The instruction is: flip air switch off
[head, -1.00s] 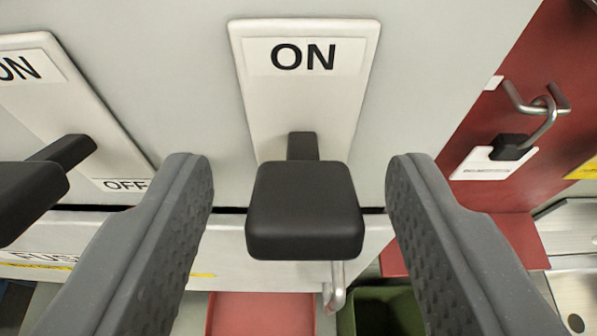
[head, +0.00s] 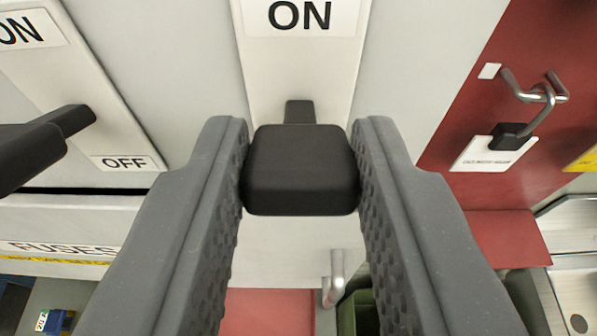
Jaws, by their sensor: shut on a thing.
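A black switch handle (head: 300,175) sticks out toward me from a white switch plate (head: 300,62) in the middle of the head view. The plate has an ON label (head: 299,15) at its top. The lower part of this plate is hidden behind the handle. My gripper (head: 301,165) is shut on the handle, with one grey ribbed finger touching its left side and one its right side.
A second black switch handle (head: 35,148) stands at the left, with an OFF label (head: 126,163) on its plate. A FUSES label (head: 60,250) is lower left.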

